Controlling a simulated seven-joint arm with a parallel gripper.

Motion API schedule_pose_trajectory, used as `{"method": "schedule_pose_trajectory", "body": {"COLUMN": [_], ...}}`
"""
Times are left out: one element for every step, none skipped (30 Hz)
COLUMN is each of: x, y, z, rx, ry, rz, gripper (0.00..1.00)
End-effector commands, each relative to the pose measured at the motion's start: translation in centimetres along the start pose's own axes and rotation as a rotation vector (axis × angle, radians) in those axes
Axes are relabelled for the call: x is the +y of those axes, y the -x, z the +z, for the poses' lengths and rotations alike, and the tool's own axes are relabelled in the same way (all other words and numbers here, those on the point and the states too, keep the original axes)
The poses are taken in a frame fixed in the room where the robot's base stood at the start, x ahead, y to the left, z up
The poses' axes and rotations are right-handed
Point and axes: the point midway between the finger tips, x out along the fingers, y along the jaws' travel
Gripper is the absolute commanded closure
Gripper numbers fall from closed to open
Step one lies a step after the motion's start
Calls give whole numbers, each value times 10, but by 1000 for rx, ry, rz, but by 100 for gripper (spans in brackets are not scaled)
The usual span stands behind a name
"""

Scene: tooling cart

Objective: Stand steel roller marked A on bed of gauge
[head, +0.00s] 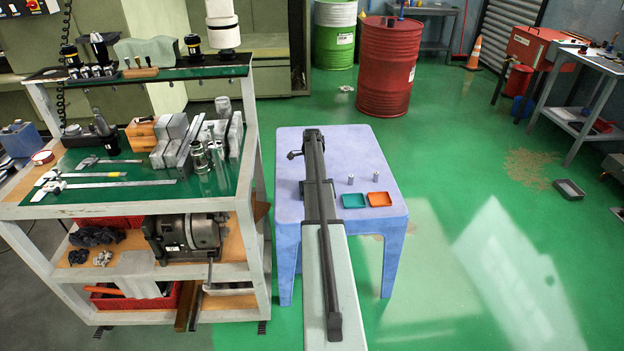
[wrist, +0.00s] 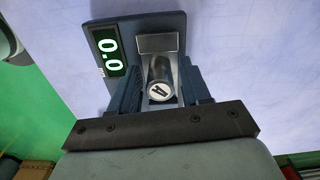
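The steel roller marked A (wrist: 160,92) shows end-on in the wrist view, its lettered white end facing the camera. My gripper (wrist: 164,76) has one dark finger on each side of it, close against it, and appears shut on it. The gauge (wrist: 101,38) lies just beyond, a dark slab with a lit readout of 0.0. A grey plate (wrist: 157,43) on it shows past the roller. The gap between the roller's lower end and the gauge is hidden. In the head view my arm covers the roller and most or all of the gauge.
On the lilac table (head: 350,143) stand two more steel rollers, one left (head: 350,180) and one right (head: 376,178). A green tray (head: 354,201) and an orange tray (head: 379,199) lie in front of them. A loaded tool cart (head: 250,95) stands close on the left.

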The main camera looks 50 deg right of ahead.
Motion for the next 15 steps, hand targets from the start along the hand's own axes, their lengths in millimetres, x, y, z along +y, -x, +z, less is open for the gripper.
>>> {"method": "schedule_pose_trajectory", "body": {"x": [0, 0, 0, 0, 0, 0, 0, 0, 0, 0, 0, 0, 0, 0, 0], "y": [0, 0, 0, 0, 0, 0, 0, 0, 1, 2, 3, 6, 9, 12, 18], "z": [0, 0, 0, 0, 0, 0, 0, 0, 0, 0, 0, 0, 0, 0, 0], "rx": [0, 0, 0, 0, 0, 0, 0, 0, 0, 0, 0, 0, 0, 0, 0], "ry": [0, 0, 0, 0, 0, 0, 0, 0, 0, 0, 0, 0, 0, 0, 0], "rz": [0, 0, 0, 0, 0, 0, 0, 0, 0, 0, -1, -1, -1, -2, -2], "gripper": [48, 46, 46, 46, 46, 46, 46, 46, 46, 46, 46, 46, 46, 46, 46]}}
